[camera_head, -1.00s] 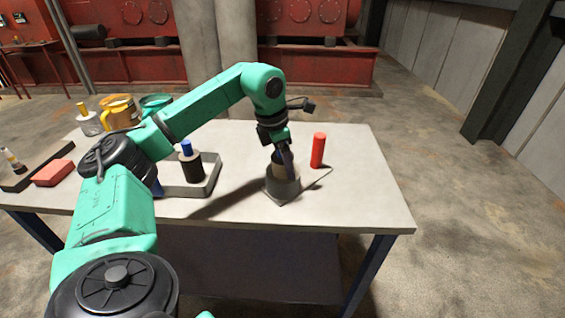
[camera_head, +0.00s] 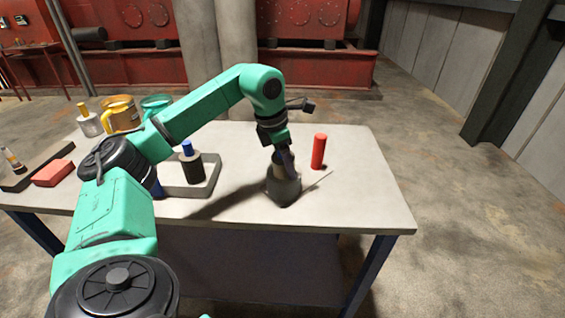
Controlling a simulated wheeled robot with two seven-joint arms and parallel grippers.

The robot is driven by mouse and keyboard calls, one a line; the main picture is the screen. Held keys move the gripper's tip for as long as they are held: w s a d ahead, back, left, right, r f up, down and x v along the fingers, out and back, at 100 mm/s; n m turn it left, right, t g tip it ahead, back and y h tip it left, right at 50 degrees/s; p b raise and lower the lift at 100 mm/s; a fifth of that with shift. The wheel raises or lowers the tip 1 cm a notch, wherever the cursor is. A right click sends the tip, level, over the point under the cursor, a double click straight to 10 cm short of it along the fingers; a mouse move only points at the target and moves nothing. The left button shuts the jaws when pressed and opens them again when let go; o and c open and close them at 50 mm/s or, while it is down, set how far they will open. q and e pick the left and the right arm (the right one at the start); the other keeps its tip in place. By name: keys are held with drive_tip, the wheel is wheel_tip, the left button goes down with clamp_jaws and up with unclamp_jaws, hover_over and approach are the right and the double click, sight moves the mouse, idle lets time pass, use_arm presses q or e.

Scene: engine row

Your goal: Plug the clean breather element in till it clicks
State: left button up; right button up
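My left gripper (camera_head: 285,160) points down over the right half of the workbench, at the top of a grey housing (camera_head: 284,190). A pale beige part (camera_head: 277,169), perhaps the breather element, shows between the fingers and the housing. Its top is hidden by the fingers, and I cannot tell whether they are closed on it or how deep it sits. Another element with a blue top and dark body (camera_head: 192,168) stands upright in a grey tray (camera_head: 212,184) to the left. My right gripper is not in view.
A red cylinder (camera_head: 319,151) stands upright just right of the housing on the workbench (camera_head: 350,195). A red block (camera_head: 53,173), a yellow mug-like container (camera_head: 119,113) and a clear jar with a yellow top (camera_head: 88,122) are at the left. The bench's right end is clear.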

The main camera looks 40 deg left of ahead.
sight(275, 160)
use_arm(q)
drive_tip(key=shift+s+a+r+g, duration=0.15)
drive_tip(key=shift+r+g, duration=0.1)
drive_tip(key=shift+r, duration=0.35)
drive_tip(key=shift+s+a+r+g, duration=0.15)
drive_tip(key=shift+r+g, duration=0.1)
drive_tip(key=shift+r, duration=0.3)
drive_tip(key=shift+t, duration=0.3)
drive_tip(key=v, duration=0.4)
drive_tip(key=p+v, duration=0.1)
drive_tip(key=v, duration=0.2)
drive_tip(key=shift+s+d+r, duration=0.2)
drive_tip(key=shift+s+r, duration=0.1)
drive_tip(key=shift+r, duration=0.05)
drive_tip(key=p+v, duration=0.2)
drive_tip(key=v, duration=0.2)
drive_tip(key=shift+r, duration=0.2)
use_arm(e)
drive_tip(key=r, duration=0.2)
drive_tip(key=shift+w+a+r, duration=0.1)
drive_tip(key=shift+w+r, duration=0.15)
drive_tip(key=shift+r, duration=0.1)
use_arm(q)
drive_tip(key=shift+f, duration=0.1)
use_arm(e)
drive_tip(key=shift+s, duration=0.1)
